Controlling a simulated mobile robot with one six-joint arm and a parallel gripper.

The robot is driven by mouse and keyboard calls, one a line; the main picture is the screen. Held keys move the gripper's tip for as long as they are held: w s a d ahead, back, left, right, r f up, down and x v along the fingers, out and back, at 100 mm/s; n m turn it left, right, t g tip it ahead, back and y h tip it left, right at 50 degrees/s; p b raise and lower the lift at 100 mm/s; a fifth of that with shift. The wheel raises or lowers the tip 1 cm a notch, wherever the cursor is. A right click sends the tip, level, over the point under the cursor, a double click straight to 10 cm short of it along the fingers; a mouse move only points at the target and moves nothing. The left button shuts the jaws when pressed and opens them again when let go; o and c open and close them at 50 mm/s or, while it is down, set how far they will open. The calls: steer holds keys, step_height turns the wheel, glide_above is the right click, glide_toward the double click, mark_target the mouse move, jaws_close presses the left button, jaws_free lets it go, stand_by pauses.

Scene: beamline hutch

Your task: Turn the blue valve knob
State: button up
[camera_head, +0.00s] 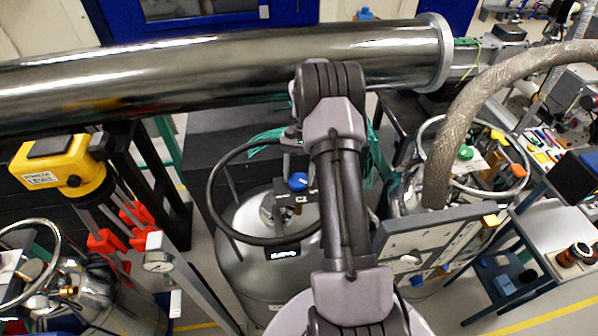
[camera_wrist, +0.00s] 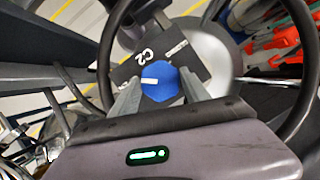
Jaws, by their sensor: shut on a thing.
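The blue valve knob (camera_wrist: 168,85) sits in the middle of the wrist view, with a white mark on its face. It stands on a dark plate labelled C2 (camera_wrist: 142,55). My gripper (camera_wrist: 158,92) has one finger on each side of the knob and is shut on it. In the head view the knob (camera_head: 298,181) shows just left of my arm, above the grey tank (camera_head: 250,268) and inside its dark ring handle (camera_head: 213,190). My fingers are hard to make out there.
A large steel pipe (camera_head: 200,75) runs across behind. A braided hose (camera_head: 455,120) and a grey panel (camera_head: 430,240) stand right of my arm. A yellow device (camera_head: 60,165) and red clamps (camera_head: 125,228) are at left.

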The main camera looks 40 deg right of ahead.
steer(key=shift+n+h, duration=0.3)
steer(key=shift+n, duration=0.3)
steer(key=o, duration=1.4)
steer(key=shift+r, duration=0.1)
steer(key=p+v, duration=0.4)
steer(key=v, duration=1.3)
steer(key=shift+w+d+r, duration=0.1)
steer(key=shift+w+d, duration=0.1)
